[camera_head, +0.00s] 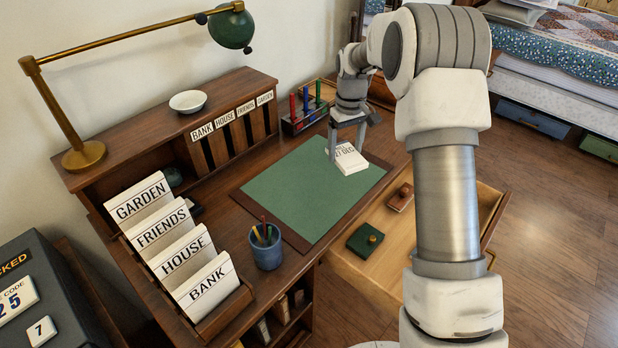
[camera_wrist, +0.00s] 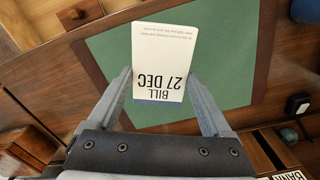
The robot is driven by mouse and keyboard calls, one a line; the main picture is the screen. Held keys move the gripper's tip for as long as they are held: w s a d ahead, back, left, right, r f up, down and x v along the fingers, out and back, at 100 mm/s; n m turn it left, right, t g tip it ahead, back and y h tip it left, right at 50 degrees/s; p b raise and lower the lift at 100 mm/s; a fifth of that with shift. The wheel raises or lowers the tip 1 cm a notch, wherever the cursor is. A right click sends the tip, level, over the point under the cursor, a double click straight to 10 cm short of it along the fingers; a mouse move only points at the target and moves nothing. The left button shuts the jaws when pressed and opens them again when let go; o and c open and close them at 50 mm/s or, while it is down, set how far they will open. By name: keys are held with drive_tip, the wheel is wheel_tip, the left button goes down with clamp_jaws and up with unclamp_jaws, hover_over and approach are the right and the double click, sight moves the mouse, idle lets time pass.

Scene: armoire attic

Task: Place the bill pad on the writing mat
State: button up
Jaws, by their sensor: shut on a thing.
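The bill pad (camera_head: 348,159) is a white block of paper printed with "BILL 27 DEC" in the wrist view (camera_wrist: 160,55). My gripper (camera_head: 347,143) has a finger on each side of the pad and is shut on it. The writing mat (camera_head: 300,188) is a green sheet with brown side strips on the desk top. The pad is over the mat's far right part; whether it touches the mat is hard to tell. The mat also shows around the pad in the wrist view (camera_wrist: 225,75).
A pen cup (camera_head: 266,248) stands by the mat's near left edge. A card rack (camera_head: 225,312) is at the left, and a pen tray (camera_head: 305,118) is behind the mat. An open drawer (camera_head: 400,230) holds a green-topped item (camera_head: 365,240) and a stamp-like block (camera_head: 400,197). The mat's middle is clear.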

drive_tip(key=shift+w+r, duration=0.2)
drive_tip(key=shift+w, duration=0.05)
drive_tip(key=shift+a+f, duration=0.15)
drive_tip(key=shift+a, duration=0.2)
drive_tip(key=b, duration=0.2)
hover_over(300, 189)
wheel_tip(300, 189, down, 7)
drive_tip(key=shift+r, duration=0.15)
drive_tip(key=shift+f, duration=1.95)
drive_tip(key=shift+f, duration=0.15)
drive_tip(key=o, duration=1.2)
drive_tip(key=shift+c, duration=0.2)
